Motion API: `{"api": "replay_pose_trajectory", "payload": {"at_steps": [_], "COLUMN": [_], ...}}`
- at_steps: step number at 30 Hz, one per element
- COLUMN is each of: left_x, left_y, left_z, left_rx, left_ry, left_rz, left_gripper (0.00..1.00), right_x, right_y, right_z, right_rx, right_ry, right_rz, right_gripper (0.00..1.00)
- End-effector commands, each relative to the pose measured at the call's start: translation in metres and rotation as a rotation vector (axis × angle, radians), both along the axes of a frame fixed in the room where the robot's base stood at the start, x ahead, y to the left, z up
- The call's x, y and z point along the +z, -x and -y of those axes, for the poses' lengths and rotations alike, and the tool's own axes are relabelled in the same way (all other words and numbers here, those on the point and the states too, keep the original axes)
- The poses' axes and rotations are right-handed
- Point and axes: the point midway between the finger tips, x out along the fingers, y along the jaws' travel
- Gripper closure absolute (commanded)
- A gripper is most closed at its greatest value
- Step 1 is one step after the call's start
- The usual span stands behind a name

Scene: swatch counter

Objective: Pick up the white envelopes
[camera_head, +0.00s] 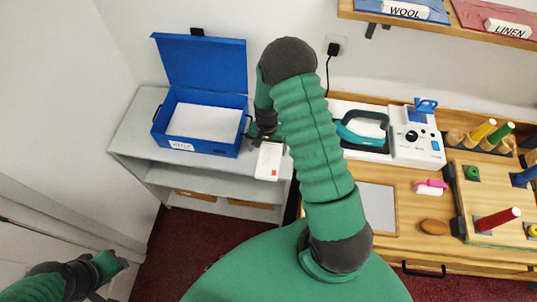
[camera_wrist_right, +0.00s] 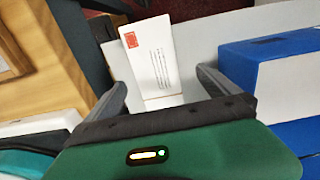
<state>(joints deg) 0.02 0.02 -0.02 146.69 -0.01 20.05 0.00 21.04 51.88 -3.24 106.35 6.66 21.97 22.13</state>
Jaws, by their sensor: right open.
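The white envelopes (camera_head: 270,160) lie as a small stack on the grey shelf top, at its right end. In the right wrist view the top envelope (camera_wrist_right: 150,58) shows a red stamp and printed lines of text. My right gripper (camera_head: 263,139) is at the far end of the stack in the head view, partly hidden by my arm. In the wrist view its two fingers (camera_wrist_right: 160,82) are spread apart, with the envelopes in view between and beyond them. It holds nothing. My left arm shows at the lower left of the head view; its fingers are not clear.
An open blue box (camera_head: 160,145) with white contents stands left of the envelopes, its lid raised. The grey shelf (camera_head: 135,135) has bare room left of the box.

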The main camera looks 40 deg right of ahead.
Motion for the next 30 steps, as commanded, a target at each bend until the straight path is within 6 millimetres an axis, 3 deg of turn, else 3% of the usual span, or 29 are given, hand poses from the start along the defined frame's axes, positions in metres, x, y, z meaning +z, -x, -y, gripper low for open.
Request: {"api": "replay_pose_trajectory", "payload": {"at_steps": [5,12,20,30], "left_x": [0.007,0.018,0.017,0.017], "left_y": [0.000,0.000,0.000,0.000], "left_z": [0.000,0.000,0.000,0.000], "left_rx": [0.000,-0.001,-0.001,-0.001], "left_ry": [0.000,0.000,0.000,0.000], "left_rz": [0.000,0.001,0.000,0.000], "left_gripper": [0.64,0.64,0.64,0.64], "right_x": [-0.018,-0.058,-0.062,-0.062], "right_y": [0.001,0.000,-0.001,0.000], "right_z": [0.004,0.006,0.004,0.006], "right_rx": [-0.002,0.000,0.001,0.000], "right_ry": [-0.004,-0.002,0.002,-0.001], "right_rz": [0.000,0.000,0.003,0.002], "right_gripper": [0.00,0.00,0.01,0.46]}}
